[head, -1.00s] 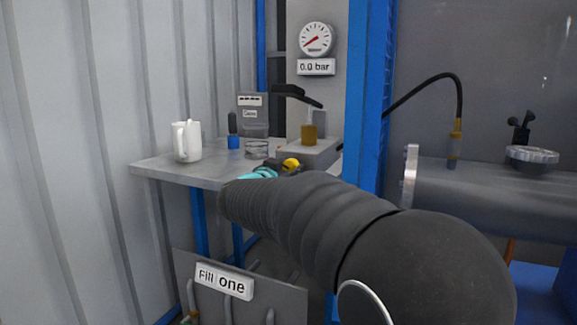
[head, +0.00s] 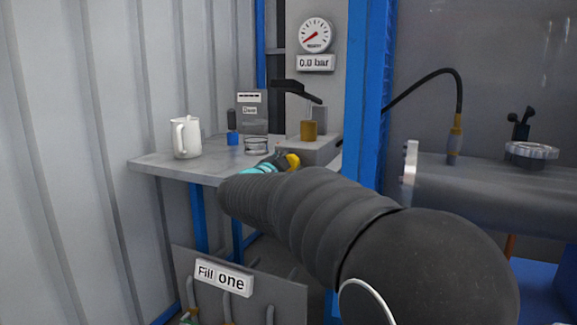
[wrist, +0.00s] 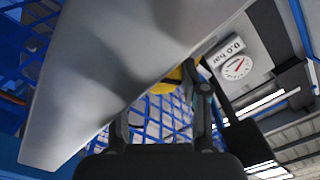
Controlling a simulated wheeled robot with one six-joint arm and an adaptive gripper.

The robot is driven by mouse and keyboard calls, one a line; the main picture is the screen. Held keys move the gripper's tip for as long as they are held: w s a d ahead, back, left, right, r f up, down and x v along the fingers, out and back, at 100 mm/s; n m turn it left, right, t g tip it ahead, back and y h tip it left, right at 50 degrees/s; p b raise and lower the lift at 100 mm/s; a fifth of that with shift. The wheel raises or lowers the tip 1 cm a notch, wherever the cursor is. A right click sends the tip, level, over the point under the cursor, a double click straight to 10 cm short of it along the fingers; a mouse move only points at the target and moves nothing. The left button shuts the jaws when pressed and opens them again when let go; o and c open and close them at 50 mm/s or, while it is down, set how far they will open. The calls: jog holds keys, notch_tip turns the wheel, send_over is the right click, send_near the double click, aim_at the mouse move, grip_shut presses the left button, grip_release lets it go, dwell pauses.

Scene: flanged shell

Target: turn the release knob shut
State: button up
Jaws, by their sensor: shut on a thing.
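The yellow release knob (head: 293,160) sits at the front of the grey hand pump base (head: 310,149), at the bench's right end. My gripper (head: 284,161) reaches it from the lower left, partly hidden behind my dark sleeved arm. In the wrist view the yellow knob (wrist: 165,84) lies at the far end of my fingers (wrist: 165,95), partly covered by the bench underside. My gripper is shut on the knob. The knob's turn angle cannot be read.
The bench (head: 155,165) holds a white jug (head: 186,138), a small blue item (head: 233,138) and a glass dish (head: 256,146). A black pump lever (head: 297,91) hangs above. The gauge (head: 315,36) stands over a "0.0 bar" label (head: 315,63). A blue post (head: 366,110) is close right.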

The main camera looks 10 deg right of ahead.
dwell(0.4)
jog(key=o, duration=1.1)
jog(key=shift+o, duration=0.2)
